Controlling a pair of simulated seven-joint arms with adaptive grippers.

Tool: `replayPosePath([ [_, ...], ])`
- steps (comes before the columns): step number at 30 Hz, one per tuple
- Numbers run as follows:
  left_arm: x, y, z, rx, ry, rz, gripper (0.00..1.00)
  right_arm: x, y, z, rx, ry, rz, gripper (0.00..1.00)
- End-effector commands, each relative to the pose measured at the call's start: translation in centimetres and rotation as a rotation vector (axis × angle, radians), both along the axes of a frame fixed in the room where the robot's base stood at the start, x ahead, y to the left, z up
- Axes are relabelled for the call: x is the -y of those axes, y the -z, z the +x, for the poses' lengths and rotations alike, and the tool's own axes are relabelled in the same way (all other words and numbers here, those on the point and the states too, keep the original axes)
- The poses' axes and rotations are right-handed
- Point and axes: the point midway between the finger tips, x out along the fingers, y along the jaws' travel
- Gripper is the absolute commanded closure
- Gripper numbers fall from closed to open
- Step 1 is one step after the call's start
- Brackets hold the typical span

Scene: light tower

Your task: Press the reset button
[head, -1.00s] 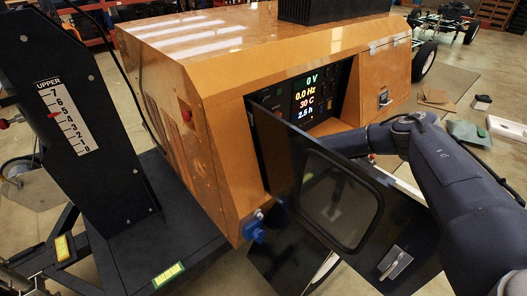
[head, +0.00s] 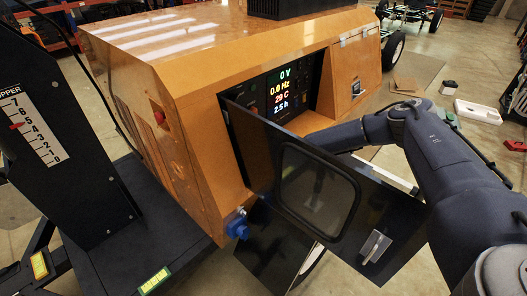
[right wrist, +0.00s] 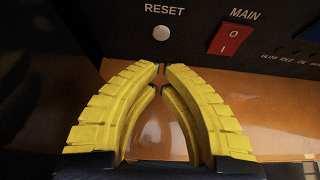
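My right gripper (right wrist: 162,66) has yellow ridged fingers. Its tips are together with only a thin gap, with nothing between them, and they sit just below the button in the picture. I cannot tell how far the tips are from the panel. In the head view the right gripper is hidden behind the open black door (head: 372,212) of the orange generator (head: 190,90). My left gripper is not in view.
A red MAIN switch (right wrist: 231,37) sits right of the reset button. The lit display (head: 283,90) reads 0 V, 0.0 Hz, 29 C, 2.5 h. The black mast (head: 70,150) stands at the left.

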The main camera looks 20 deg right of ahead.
Motion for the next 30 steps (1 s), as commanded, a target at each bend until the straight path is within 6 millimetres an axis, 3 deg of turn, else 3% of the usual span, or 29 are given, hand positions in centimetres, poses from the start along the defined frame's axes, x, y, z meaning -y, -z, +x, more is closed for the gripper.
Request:
replayPosePath([
  [12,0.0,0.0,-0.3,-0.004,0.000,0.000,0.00,2.3,-2.9,-4.7,-0.002,0.000,0.000,1.00],
  [30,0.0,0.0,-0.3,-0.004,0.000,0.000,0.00,2.8,-3.5,-5.7,-0.002,0.000,-0.001,1.00],
])
